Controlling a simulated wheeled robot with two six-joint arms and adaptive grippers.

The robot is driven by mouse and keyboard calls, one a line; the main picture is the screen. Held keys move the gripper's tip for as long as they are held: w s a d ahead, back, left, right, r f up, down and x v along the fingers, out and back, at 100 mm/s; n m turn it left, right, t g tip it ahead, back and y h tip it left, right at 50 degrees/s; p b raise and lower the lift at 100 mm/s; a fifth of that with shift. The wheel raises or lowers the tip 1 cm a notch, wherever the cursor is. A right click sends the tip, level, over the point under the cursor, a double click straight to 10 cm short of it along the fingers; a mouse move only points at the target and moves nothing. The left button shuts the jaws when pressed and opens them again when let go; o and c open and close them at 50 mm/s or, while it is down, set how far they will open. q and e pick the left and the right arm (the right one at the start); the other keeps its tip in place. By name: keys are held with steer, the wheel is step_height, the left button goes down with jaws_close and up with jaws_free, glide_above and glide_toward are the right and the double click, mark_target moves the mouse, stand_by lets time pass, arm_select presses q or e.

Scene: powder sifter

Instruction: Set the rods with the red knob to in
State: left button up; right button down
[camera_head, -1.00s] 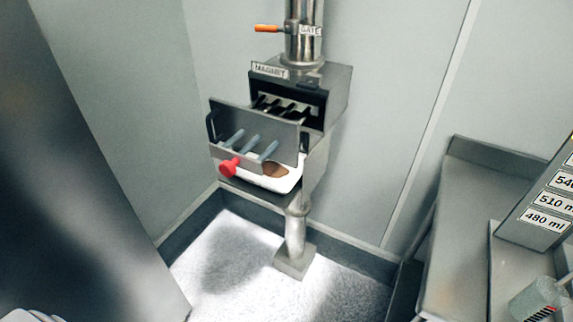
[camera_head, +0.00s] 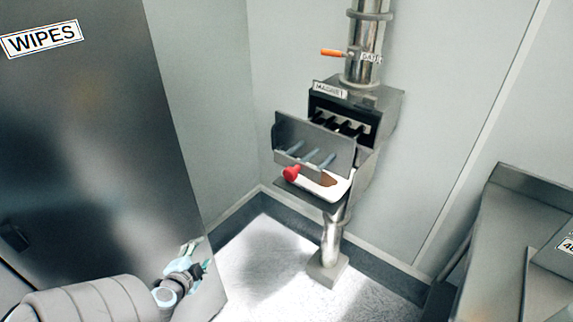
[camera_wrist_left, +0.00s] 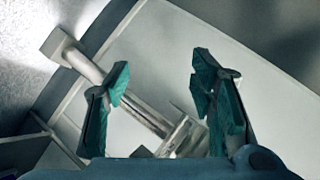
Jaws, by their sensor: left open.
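The metal magnet box (camera_head: 385,104), labelled MAGNET, is fixed on a vertical pipe by the back wall. Its drawer front (camera_head: 325,141) is pulled out, with several grey rods (camera_head: 310,158) showing at it. A red knob (camera_head: 291,173) sticks out low on the left of the rods. Dark slots show inside the box. My left gripper (camera_head: 196,262) is open and empty, low at the left, well apart from the box. In the left wrist view its teal fingers (camera_wrist_left: 162,95) are spread, with a metal pipe (camera_wrist_left: 110,85) beyond them. My right gripper is not in view.
An orange gate handle (camera_head: 332,53) sits on the pipe above the box. A dark panel labelled WIPES (camera_head: 90,120) stands at the left, close to my left arm. A metal bench (camera_head: 515,215) is at the right. The floor (camera_head: 270,270) before the box is clear.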

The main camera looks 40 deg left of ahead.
arm_select(q)
steer(key=w+d+r+m+t+h, duration=0.1)
steer(key=w+d+r+t, duration=0.15)
steer(key=r, duration=0.35)
steer(key=w+d+r+m+t+h, duration=0.1)
steer(key=w+d+r+t, duration=0.15)
steer(key=r, duration=0.35)
steer(key=m+t+h, duration=0.2)
steer(key=t+h, duration=0.1)
steer(key=h, duration=0.2)
glide_toward(288, 176)
steer(key=w+b, duration=0.1)
steer(key=w, duration=0.3)
steer(key=shift+w+a, duration=0.15)
steer(key=shift+w, duration=0.15)
steer(key=w+p, duration=0.2)
steer(key=w, duration=0.1)
steer(key=w+p, duration=0.1)
steer(key=w, duration=0.1)
steer(key=shift+w+r, duration=0.1)
steer(key=shift+r, duration=0.3)
steer(key=shift+w+p, duration=0.35)
steer(key=shift+p, duration=0.1)
steer(key=shift+w+f, duration=0.2)
steer(key=shift+f, duration=0.15)
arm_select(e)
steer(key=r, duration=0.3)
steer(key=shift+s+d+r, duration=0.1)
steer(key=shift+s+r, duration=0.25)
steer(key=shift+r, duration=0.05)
